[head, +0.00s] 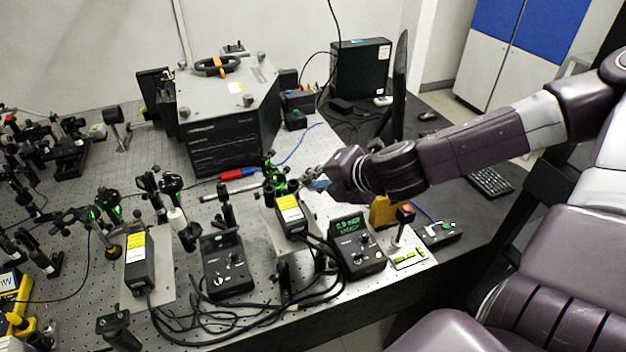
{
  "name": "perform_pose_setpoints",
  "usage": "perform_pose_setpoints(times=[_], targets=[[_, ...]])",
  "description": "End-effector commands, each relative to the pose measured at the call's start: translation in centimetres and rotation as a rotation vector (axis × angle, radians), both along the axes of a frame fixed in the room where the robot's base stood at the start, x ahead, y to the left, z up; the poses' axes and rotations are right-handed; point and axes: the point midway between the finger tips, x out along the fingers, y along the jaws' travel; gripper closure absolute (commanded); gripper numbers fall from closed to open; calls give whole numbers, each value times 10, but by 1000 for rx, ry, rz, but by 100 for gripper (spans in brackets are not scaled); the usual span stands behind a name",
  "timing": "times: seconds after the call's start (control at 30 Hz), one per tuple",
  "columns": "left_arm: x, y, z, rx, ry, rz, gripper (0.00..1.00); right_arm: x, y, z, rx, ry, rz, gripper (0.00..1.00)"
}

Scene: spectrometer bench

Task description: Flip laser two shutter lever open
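Two black laser boxes with yellow and white labels stand on the optical bench (75,222). One laser (291,214) is right of centre and the other laser (138,262) is further left. No marking that I can read says which is laser two. My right gripper (304,186) reaches in from the right, just behind and above the far end of the right-hand laser, by green-lit optics (273,176). The gripper is small and partly hidden by its own wrist, so its fingers and any contact are unclear. I cannot make out a shutter lever. My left gripper is not in view.
Two black controllers stand near the lasers, one (226,268) between them and one (357,248) with a green display at right. A large instrument (226,125) stands behind. Black cables (230,318) loop across the front. Optics mounts crowd the left.

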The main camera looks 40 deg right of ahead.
Motion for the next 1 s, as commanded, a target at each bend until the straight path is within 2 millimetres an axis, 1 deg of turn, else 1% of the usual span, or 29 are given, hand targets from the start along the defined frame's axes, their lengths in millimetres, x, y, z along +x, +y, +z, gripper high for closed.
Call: perform_pose_setpoints(times=[0.03,0.1,0.27,0.43,0.73,1.0], targets=[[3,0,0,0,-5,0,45,0,0,0,0,0,0,95],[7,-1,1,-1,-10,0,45,0,0,0,0,0,0,100],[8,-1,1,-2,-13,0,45,0,0,0,1,-1,0,100],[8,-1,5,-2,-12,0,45,0,-4,0,46,-12,-6,100],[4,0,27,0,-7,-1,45,-1,-9,-5,166,-42,-6,100],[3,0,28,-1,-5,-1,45,-2,-8,-10,187,-46,0,100]])
